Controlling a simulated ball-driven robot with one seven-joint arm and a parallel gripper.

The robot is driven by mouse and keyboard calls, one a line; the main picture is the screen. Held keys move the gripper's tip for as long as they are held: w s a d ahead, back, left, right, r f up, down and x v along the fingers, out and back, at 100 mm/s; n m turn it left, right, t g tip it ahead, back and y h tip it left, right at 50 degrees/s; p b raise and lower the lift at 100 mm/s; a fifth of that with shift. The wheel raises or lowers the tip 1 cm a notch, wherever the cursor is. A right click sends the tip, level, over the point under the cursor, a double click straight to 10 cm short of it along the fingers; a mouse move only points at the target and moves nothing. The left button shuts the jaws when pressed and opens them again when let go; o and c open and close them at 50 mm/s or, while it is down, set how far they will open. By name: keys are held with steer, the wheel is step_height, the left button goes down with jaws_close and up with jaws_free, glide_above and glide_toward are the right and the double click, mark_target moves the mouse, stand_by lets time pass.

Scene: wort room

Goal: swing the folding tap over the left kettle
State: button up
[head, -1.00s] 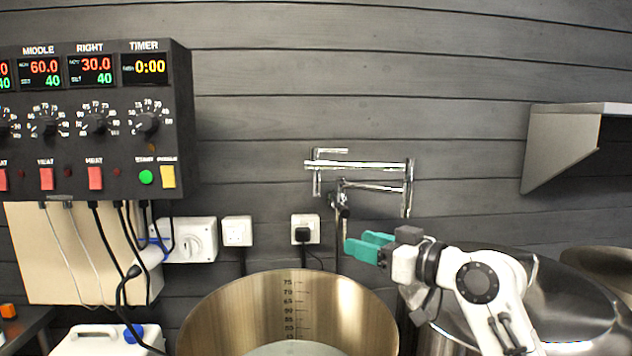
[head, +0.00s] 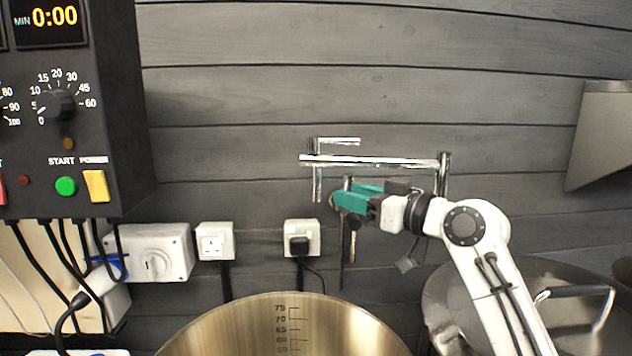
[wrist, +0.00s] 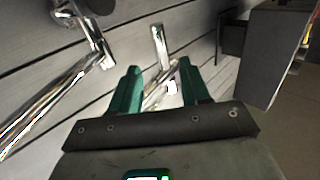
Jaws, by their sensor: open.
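The folding tap (head: 375,161) is a chrome double-jointed pipe on the dark plank wall. Its long arm runs level to the left from an upright at the right, with a short upright and a bar at its left end. The leftmost kettle in view (head: 240,318) is open steel with a volume scale, below and left of the tap. My gripper (head: 338,198) is open, its teal fingers pointing left just under the tap's long arm. In the wrist view, chrome tubing (wrist: 158,45) shows beyond and between the open fingers (wrist: 159,68); contact cannot be told.
A black control box (head: 110,120) is on the left wall, with cables below. Sockets (head: 215,243) sit under the tap's level. A grey shelf (head: 605,135) juts out at the right.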

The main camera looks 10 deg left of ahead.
mark_target(317, 200)
steer(key=p+x, duration=0.2)
steer(key=x, duration=0.8)
steer(key=shift+p, duration=0.35)
steer(key=shift+c, duration=0.3)
jaws_close()
